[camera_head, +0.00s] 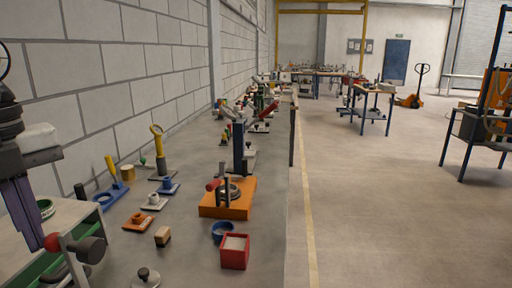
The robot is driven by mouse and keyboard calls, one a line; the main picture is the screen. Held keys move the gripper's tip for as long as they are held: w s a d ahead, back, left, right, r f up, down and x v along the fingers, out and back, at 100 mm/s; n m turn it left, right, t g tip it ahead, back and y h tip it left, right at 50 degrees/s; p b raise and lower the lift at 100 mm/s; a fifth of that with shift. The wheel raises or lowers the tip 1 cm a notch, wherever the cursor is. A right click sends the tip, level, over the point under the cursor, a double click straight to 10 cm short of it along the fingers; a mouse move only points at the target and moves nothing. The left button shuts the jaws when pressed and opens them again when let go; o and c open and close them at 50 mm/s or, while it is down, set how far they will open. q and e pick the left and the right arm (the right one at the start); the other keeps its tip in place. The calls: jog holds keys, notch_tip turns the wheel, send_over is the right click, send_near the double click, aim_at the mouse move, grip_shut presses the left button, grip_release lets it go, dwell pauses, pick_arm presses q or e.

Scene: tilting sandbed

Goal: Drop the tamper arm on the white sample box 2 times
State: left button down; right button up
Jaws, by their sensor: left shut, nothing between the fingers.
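My left gripper (32,244) comes in at the left edge, with long purple fingers pointing down. Its fingers are together and hold nothing. Their tips are just left of a red ball knob on a grey lever with a dark cylindrical head, which looks like the tamper arm (90,249). I cannot tell whether the fingertips touch the knob. I cannot make out a white sample box; the area below the lever is partly cut off by the frame edge. My right gripper is not in view.
A long grey bench (190,232) runs along the block wall. It carries an orange base (238,208) with a dark post, a red open box (235,253), a blue ring (220,233) and several small fixtures. Open floor (385,215) lies to the right.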

aim_at(62, 235)
pick_arm(q)
jog(key=shift+s+d+b, duration=0.2)
jog(key=shift+d+b, duration=0.35)
jog(key=shift+d, duration=2.3)
notch_tip(62, 235, up, 8)
jog(key=p, duration=0.6)
jog(key=shift+r, duration=0.1)
